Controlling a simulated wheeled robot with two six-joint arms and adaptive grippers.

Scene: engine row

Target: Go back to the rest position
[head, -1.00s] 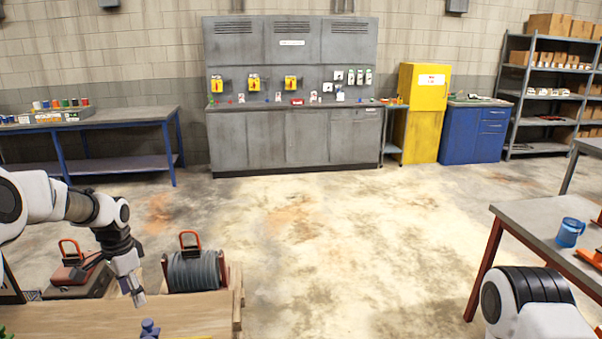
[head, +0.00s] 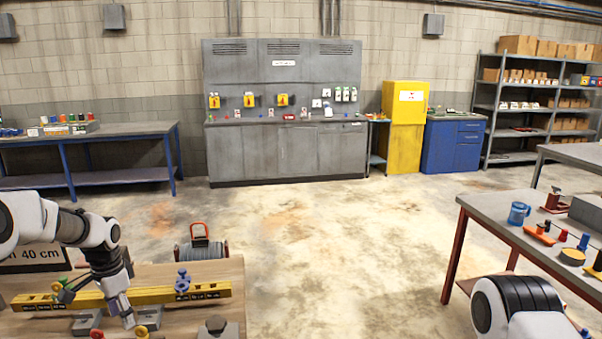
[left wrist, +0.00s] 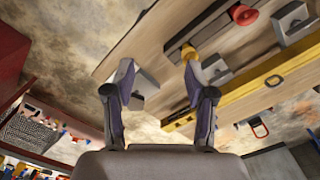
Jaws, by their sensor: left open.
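My left gripper (head: 124,318) hangs low over the wooden bench top, pointing down, at the lower left of the head view. In the left wrist view its two fingers (left wrist: 158,72) are spread apart with nothing between them. The bench top shows beyond the fingers there. My right arm shows only as a white and black link at the lower right of the head view; its gripper is out of view.
The wooden bench (head: 170,272) carries a yellow rail (head: 145,296), a blue knob piece (head: 182,281) and grey blocks. A cable reel (head: 203,250) stands behind it. A table (head: 490,212) with a blue mug (head: 518,213) is at right. Open floor lies between.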

